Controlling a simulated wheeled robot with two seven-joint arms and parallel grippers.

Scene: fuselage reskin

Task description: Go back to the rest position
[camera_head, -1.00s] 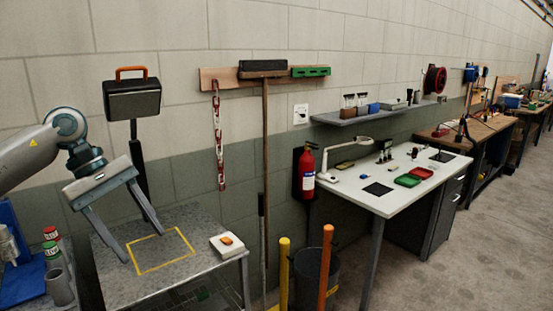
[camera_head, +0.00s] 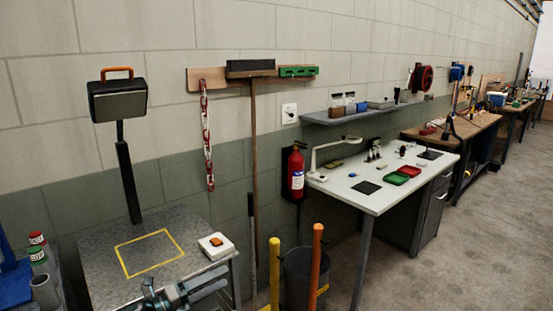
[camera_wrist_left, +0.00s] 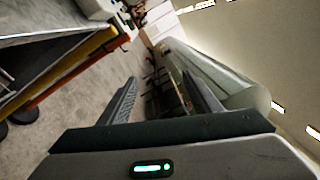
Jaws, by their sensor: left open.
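My left gripper (camera_head: 217,284) is low at the bottom edge of the head view, in front of the grey table (camera_head: 98,254). Its arm is mostly out of the picture. In the left wrist view its two fingers (camera_wrist_left: 160,78) stand apart with nothing between them. My right gripper is in neither view. The yellow square outline (camera_head: 150,253) on the table is empty and fully visible. A white box with an orange button (camera_head: 216,246) sits at the table's right edge.
A dark case with an orange handle (camera_head: 118,99) tops a black post behind the table. Yellow (camera_head: 274,275) and orange posts (camera_head: 317,270) and a dark bin (camera_head: 298,275) stand right of the table. A white workbench (camera_head: 350,205) is beyond. Red and green-capped containers (camera_head: 37,246) are at left.

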